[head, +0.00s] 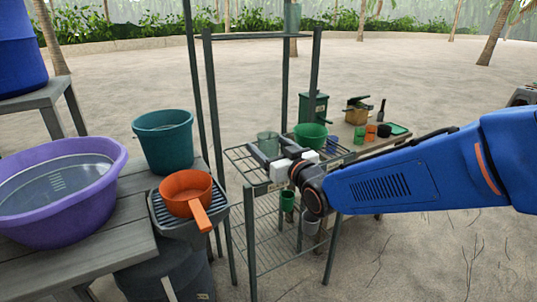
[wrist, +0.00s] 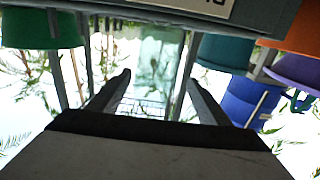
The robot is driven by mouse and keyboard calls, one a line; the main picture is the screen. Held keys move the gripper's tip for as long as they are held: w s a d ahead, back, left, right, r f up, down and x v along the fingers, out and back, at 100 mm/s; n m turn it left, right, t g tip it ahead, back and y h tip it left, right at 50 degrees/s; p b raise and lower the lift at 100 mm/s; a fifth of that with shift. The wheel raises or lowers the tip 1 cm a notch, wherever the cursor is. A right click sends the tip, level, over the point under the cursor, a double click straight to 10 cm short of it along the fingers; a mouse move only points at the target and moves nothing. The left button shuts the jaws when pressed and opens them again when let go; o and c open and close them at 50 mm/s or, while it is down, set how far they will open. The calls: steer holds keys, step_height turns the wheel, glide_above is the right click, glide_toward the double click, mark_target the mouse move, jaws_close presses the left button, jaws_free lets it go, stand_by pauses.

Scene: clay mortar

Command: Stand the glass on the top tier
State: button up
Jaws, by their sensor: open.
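A clear greenish glass (head: 268,137) stands on the upper wire shelf of the dark green metal rack (head: 232,154), beside a green bowl. My gripper (head: 266,148) reaches in from the right, low over that shelf, with its two dark fingers apart and pointing at the glass. In the wrist view the glass (wrist: 158,52) shows between and beyond the open fingertips (wrist: 157,78). Nothing is held. Whether the fingers reach around the glass is not clear. The fingers partly hide its lower part in the head view.
A green bowl (head: 311,131) sits just behind my gripper. Green and grey cups (head: 287,201) are below the shelf. An orange pan (head: 186,190), teal bucket (head: 163,140) and purple tub (head: 60,195) stand left. A translucent shape (head: 292,17) is at the rack's top bar.

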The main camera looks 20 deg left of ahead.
mark_target(262, 138)
steer(key=shift+w+d+x, duration=0.15)
steer(key=shift+x, duration=1.2)
steer(key=shift+w+d+x, duration=0.1)
steer(key=shift+w+x, duration=0.05)
steer(key=shift+x, duration=1.2)
steer(key=shift+f, duration=0.1)
steer(key=shift+c, duration=0.4)
steer(key=c, duration=1.3)
